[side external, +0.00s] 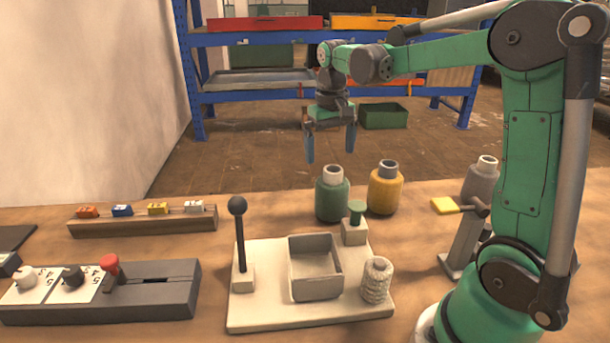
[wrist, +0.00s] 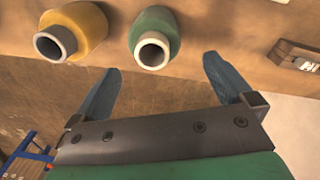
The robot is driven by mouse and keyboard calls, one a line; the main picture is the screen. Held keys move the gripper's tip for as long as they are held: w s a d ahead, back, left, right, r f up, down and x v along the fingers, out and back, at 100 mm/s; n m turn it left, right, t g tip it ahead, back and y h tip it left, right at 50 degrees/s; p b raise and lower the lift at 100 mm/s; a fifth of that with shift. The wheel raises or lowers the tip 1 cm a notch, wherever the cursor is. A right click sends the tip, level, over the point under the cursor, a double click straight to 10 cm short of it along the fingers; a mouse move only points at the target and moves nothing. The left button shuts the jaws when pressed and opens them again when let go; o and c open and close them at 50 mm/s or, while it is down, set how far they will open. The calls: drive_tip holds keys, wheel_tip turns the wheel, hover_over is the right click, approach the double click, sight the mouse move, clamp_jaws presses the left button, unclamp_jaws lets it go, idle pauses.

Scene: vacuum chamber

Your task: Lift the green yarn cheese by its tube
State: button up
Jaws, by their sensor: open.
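The green yarn cheese (side external: 332,201) stands upright on the table behind the white base board, with a pale tube (side external: 333,173) sticking up from its top. In the wrist view the green yarn cheese (wrist: 160,28) and the open end of its tube (wrist: 153,51) show at the top centre. My gripper (side external: 331,157) is open and empty, with its blue fingers pointing down above and apart from the green cheese. In the wrist view my gripper (wrist: 160,75) has one finger on each side of the picture, with nothing between them.
A yellow yarn cheese (side external: 385,192) stands close to the right of the green one. A grey one (side external: 482,182) stands further right. A white board (side external: 270,316) with a black-knobbed lever (side external: 238,206), open box (side external: 315,285) and green knob (side external: 356,210) lies in front. Blue shelving (side external: 260,39) stands behind.

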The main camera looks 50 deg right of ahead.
sight(332, 171)
drive_tip(key=shift+d+f, duration=0.15)
drive_tip(key=shift+f, duration=0.85)
drive_tip(key=shift+d+f, duration=0.2)
drive_tip(key=shift+f, duration=0.75)
drive_tip(key=shift+d+f, duration=0.15)
drive_tip(key=shift+f, duration=0.85)
drive_tip(key=shift+c, duration=0.2)
clamp_jaws()
